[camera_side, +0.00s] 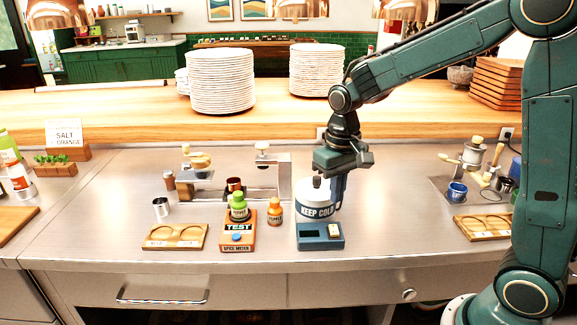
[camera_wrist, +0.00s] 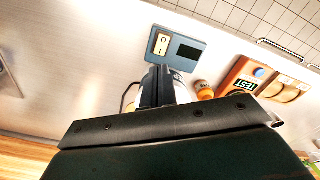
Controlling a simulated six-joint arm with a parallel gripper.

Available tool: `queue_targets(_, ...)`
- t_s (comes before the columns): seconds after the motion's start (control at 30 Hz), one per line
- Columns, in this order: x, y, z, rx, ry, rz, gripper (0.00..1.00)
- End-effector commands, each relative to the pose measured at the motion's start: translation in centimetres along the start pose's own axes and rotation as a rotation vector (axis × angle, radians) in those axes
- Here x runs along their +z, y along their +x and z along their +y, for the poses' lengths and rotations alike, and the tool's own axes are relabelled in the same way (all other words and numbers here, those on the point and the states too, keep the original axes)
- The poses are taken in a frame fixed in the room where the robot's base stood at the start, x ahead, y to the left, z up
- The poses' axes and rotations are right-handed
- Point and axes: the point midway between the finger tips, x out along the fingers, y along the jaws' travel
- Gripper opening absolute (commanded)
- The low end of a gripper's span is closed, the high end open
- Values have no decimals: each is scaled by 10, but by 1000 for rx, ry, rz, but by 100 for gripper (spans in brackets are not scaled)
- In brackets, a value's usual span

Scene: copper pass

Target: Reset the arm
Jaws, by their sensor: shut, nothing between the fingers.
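My gripper (camera_side: 338,196) points down at the right of a white tub with a blue "KEEP COLD" band (camera_side: 315,213). Its dark fingers show closed together in the wrist view (camera_wrist: 158,84), with nothing seen between them. Whether the fingers touch the tub cannot be told. A blue switch box (camera_side: 320,236) stands in front of the tub; it also shows in the wrist view (camera_wrist: 176,49). My gripper body hides much of the tub in the wrist view.
An orange spice meter (camera_side: 238,246) bears a green-capped bottle (camera_side: 238,206). A small orange bottle (camera_side: 274,212) stands beside it. Wooden two-hole trays (camera_side: 175,237) lie left and right. Plate stacks (camera_side: 221,82) stand on the back shelf. The steel counter's left front is clear.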

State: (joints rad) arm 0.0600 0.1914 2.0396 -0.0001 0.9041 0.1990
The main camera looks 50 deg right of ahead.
Motion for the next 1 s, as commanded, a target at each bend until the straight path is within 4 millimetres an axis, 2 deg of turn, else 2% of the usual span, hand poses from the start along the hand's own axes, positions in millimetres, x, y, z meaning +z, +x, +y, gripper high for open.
queue_targets(0.17,11,-15,0,-7,-17,33,0)
queue_targets(0.37,34,-41,3,-19,-52,100,0)
queue_targets(0.7,86,-79,9,-39,-122,232,0)
queue_targets(1.0,133,-97,17,-53,-184,349,0)
